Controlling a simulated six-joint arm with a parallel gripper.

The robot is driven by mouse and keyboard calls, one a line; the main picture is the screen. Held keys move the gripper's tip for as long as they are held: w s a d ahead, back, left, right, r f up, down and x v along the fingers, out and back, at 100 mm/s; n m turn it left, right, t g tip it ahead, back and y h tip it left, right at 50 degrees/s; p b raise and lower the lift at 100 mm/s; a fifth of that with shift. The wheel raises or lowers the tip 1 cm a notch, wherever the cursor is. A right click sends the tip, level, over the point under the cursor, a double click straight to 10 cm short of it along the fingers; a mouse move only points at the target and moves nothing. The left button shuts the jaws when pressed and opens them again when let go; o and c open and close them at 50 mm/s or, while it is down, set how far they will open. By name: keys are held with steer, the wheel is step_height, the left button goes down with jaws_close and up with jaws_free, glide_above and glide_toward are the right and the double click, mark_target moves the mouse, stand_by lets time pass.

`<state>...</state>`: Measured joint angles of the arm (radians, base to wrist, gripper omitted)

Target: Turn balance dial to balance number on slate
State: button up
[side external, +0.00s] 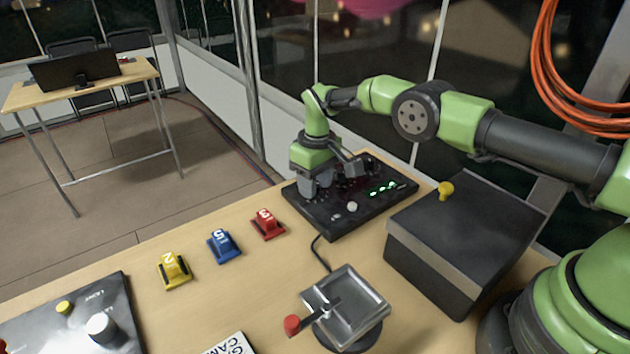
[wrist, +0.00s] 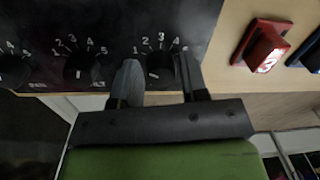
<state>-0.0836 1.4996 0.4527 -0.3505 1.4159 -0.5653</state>
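The black control panel (side external: 335,222) lies on the wooden table, with my gripper (side external: 312,190) lowered over its far left part. The wrist view shows a row of dark dials with white numbers around them. The fingers of my gripper (wrist: 160,80) are apart, one on each side of the rightmost dial (wrist: 158,70); a gap shows beside it. Its setting is hard to read. A middle dial (wrist: 82,70) and a partly cut-off dial (wrist: 14,68) are to the left. A white lettered card (side external: 232,345), perhaps the slate, is cut off at the bottom; no balance number is readable.
A metal tray with a red-handled lever (side external: 350,305) stands in front. Another panel (side external: 75,320) is front left.

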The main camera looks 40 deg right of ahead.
steer(key=c, duration=0.5)
steer(key=shift+m, duration=0.4)
steer(key=shift+a+m, duration=0.1)
steer(key=shift+m, duration=2.3)
steer(key=o, duration=0.9)
step_height(320, 180, up, 10)
steer(key=shift+d, duration=0.25)
